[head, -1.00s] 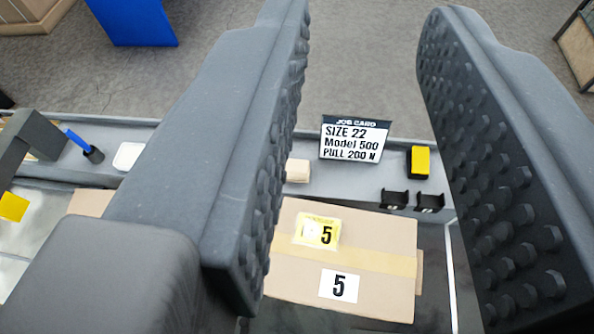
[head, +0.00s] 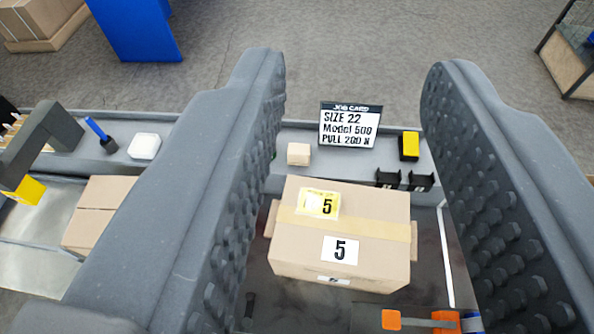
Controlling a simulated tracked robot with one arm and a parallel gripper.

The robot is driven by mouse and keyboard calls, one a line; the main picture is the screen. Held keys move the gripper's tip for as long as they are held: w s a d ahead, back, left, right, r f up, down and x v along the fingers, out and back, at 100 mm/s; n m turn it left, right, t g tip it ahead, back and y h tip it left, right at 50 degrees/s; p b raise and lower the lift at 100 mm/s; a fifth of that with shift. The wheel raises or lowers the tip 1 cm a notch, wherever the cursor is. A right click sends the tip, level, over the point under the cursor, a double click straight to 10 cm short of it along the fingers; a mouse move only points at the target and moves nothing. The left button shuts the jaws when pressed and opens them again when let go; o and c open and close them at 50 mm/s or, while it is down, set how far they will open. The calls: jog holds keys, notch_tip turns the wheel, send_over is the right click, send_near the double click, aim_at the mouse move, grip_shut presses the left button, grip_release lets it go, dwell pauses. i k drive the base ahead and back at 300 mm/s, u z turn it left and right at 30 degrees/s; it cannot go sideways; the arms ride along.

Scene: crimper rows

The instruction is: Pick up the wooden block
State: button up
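The wooden block is a small pale tan cube (head: 298,154) on the grey ledge behind the cardboard box, left of the job card. My gripper (head: 350,150) is open and empty, with its two dark studded fingers wide apart in the foreground. In the picture the block lies between the fingers, nearer the left one. The whole block shows, and the fingers look apart from it.
A taped cardboard box (head: 390,245) marked 5 stands in front of the ledge. A job card (head: 350,126), a yellow-and-black block (head: 409,146) and black holders (head: 403,181) are right of the wooden block. A white dish (head: 144,146) and another box (head: 92,215) are at left.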

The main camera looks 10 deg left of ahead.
aim_at(298, 154)
jog(key=z, duration=0.95)
jog(key=k, duration=0.5)
jog(key=u, duration=0.95)
jog(key=i, duration=1)
